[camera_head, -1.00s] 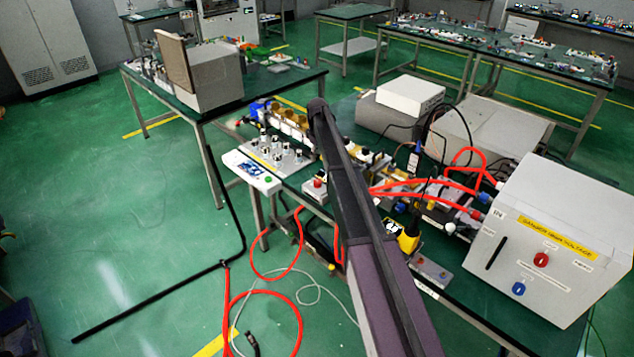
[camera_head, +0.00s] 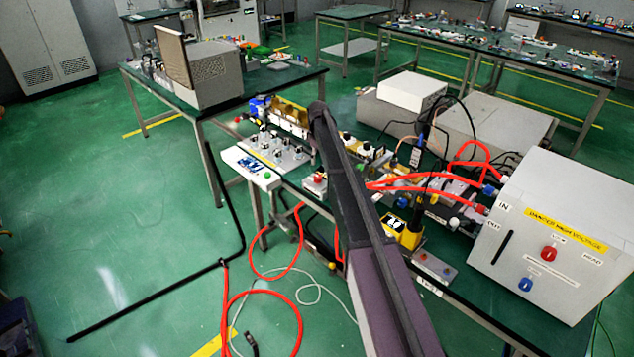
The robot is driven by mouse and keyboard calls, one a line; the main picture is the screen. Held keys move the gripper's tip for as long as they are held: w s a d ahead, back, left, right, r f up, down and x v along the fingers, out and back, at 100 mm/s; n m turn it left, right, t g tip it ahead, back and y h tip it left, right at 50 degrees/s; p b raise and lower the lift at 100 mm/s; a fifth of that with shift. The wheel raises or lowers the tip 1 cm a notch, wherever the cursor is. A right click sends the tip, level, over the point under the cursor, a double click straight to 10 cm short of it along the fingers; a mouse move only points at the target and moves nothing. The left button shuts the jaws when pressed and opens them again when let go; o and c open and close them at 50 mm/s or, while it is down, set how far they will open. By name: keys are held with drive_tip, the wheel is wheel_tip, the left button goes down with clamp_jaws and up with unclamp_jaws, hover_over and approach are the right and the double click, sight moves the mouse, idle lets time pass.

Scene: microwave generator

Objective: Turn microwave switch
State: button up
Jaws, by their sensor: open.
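A white box (camera_head: 500,272) with a yellow "danger high voltage" label stands on the bench at the right. Its front face carries a red knob (camera_head: 549,254) and a blue knob (camera_head: 525,284) below it, each with a pale upright mark. A black vertical bar or handle sits left of the knobs. I cannot tell which control is the microwave switch. My arm rises from the bottom centre to its elbow near the middle. My gripper is not visible, and nothing of mine touches the box's front.
Bench equipment with red cables (camera_head: 410,186) lies between my arm and the box. A yellow device (camera_head: 408,230) and a white panel with several knobs (camera_head: 280,150) are near the arm. Loose red hoses (camera_head: 265,296) lie on the floor. The green floor at left is mostly clear.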

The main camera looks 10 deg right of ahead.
sight(318, 176)
drive_tip(key=shift+f+b, duration=4.6)
drive_tip(key=shift+f, duration=0.3)
